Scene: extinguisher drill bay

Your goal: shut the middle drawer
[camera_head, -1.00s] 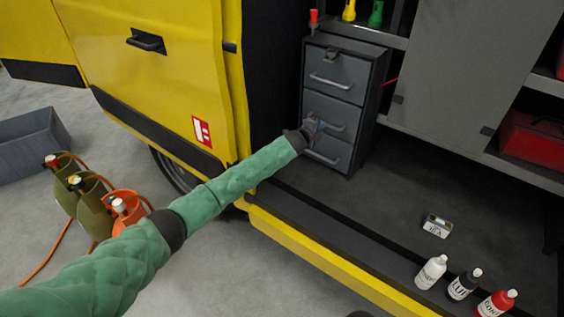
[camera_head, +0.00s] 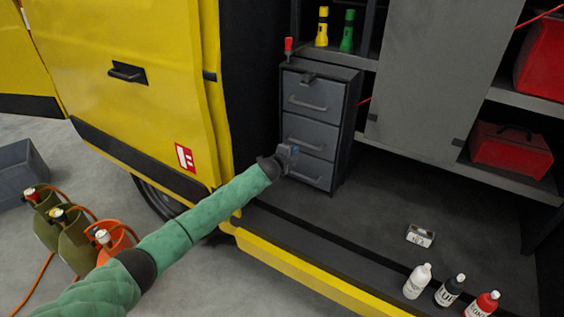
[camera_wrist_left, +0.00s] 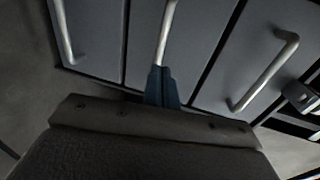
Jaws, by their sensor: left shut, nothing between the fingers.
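A dark grey cabinet with three stacked drawers (camera_head: 356,92) stands in the van's side opening. Its middle drawer (camera_head: 318,131) looks about level with the drawers above and below; a small gap cannot be ruled out. My left gripper (camera_head: 291,153) is at the left end of the middle drawer's handle, partly hiding the drawer's lower left. In the left wrist view, the shut blue fingers (camera_wrist_left: 162,86) are in front of the middle drawer, in line with its bar handle (camera_wrist_left: 166,32). Nothing is between them; whether they touch the front is unclear. My right gripper is not in view.
Flashlights (camera_head: 322,27) stand on the shelf above. Several bottles (camera_head: 417,281) and a small box (camera_head: 420,236) are on the van floor at right. Gas cylinders (camera_head: 75,235) stand outside at lower left. The floor before the cabinet is clear.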

